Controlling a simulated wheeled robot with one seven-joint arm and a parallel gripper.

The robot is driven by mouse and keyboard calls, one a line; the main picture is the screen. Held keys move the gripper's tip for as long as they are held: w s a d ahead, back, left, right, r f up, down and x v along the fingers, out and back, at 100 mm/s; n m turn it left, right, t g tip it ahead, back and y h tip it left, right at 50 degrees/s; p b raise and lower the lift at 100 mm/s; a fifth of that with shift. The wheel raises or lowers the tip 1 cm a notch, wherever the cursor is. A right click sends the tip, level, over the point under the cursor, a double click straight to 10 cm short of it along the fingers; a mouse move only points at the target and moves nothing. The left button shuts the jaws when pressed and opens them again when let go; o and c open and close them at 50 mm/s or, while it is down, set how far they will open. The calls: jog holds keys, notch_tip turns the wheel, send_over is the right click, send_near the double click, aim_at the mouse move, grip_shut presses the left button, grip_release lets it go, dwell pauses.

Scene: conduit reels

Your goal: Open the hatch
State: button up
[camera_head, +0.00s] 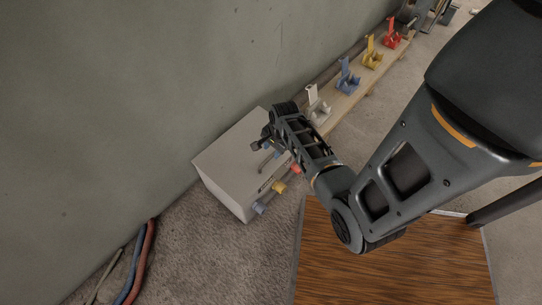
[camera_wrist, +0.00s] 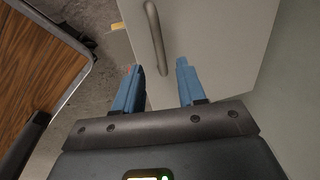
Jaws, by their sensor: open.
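A pale box with a flat top (camera_head: 222,160) stands on the carpet against the wall. Its top panel, seemingly the hatch, looks flush and shut; it also shows in the wrist view (camera_wrist: 215,40). A grey bar handle (camera_head: 264,164) is on this panel, and shows in the wrist view (camera_wrist: 156,38). My gripper (camera_head: 268,142) is over the box, partly hidden by my arm. In the wrist view my gripper (camera_wrist: 160,74) is open and empty, its blue fingers apart. The handle's near end appears between the fingertips; I cannot tell whether they touch it.
Blue (camera_head: 259,208), yellow (camera_head: 279,188) and red (camera_head: 296,169) fittings stick out of the box's front. A wooden board (camera_head: 342,104) with coloured clamps runs along the wall. A wood-grain tabletop (camera_head: 390,270) is close at right. Hoses (camera_head: 140,265) lie left; carpet between is free.

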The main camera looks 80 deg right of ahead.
aim_at(270, 157)
jog(key=f, duration=0.1)
jog(key=f+b, duration=0.1)
jog(key=f, duration=0.3)
jog(key=shift+w+d+b, duration=0.25)
jog(key=shift+w+b, duration=0.05)
jog(key=shift+w, duration=0.1)
grip_shut()
